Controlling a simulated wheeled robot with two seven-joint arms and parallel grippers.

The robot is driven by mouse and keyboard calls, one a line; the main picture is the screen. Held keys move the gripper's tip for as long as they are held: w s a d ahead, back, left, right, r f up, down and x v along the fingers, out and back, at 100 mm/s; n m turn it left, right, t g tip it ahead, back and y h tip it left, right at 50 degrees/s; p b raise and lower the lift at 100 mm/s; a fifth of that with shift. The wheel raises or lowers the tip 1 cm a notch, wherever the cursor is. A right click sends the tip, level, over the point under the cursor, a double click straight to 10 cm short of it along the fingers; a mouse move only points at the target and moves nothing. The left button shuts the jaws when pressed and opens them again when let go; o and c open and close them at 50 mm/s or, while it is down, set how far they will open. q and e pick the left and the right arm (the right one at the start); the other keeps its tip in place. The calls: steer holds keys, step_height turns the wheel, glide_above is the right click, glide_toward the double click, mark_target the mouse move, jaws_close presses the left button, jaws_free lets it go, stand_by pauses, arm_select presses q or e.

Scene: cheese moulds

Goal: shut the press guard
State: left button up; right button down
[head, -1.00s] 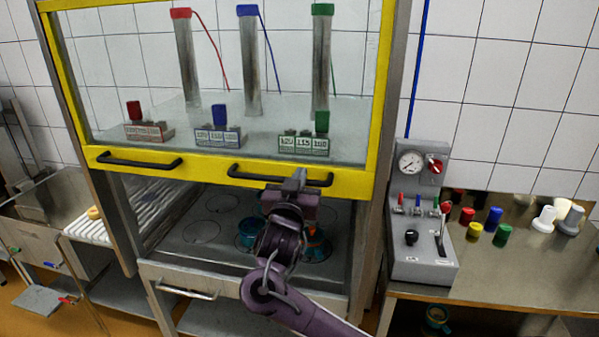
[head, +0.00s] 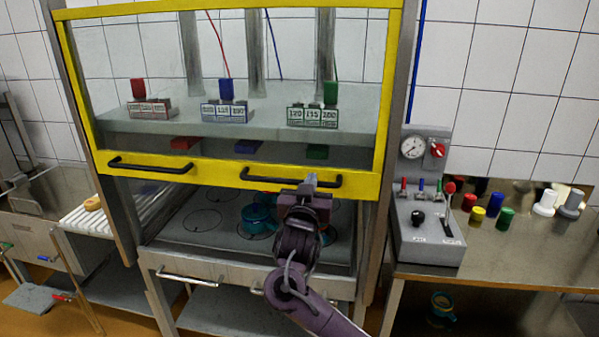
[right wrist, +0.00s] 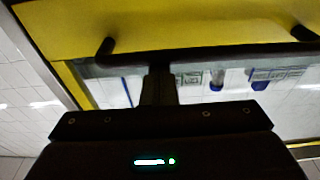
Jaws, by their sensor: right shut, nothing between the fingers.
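The press guard is a clear panel in a yellow frame (head: 230,172) with two black handles. It hangs partway down, with an open gap between its lower bar and the press bed (head: 190,232). My right gripper (head: 309,184) is shut with nothing between its fingers. Its tip is at the right handle (head: 270,180), in front of the yellow bar. In the right wrist view the fingers (right wrist: 158,84) reach up to the handle (right wrist: 200,53) under the yellow bar (right wrist: 180,25); contact is hard to tell. My left gripper is out of view.
A teal mould (head: 258,220) stands on the bed; my right arm partly hides the area beside it. A grey control box (head: 428,220) with gauge and levers stands right, beside coloured pieces (head: 477,214) on a steel bench (head: 530,245). A slatted rack (head: 88,218) is at left.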

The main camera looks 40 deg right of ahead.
arm_select(q)
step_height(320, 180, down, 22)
steer(key=b, duration=2)
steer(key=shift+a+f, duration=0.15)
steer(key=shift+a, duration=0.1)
arm_select(e)
step_height(320, 180, down, 37)
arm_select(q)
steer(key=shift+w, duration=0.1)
arm_select(e)
steer(key=shift+r, duration=0.15)
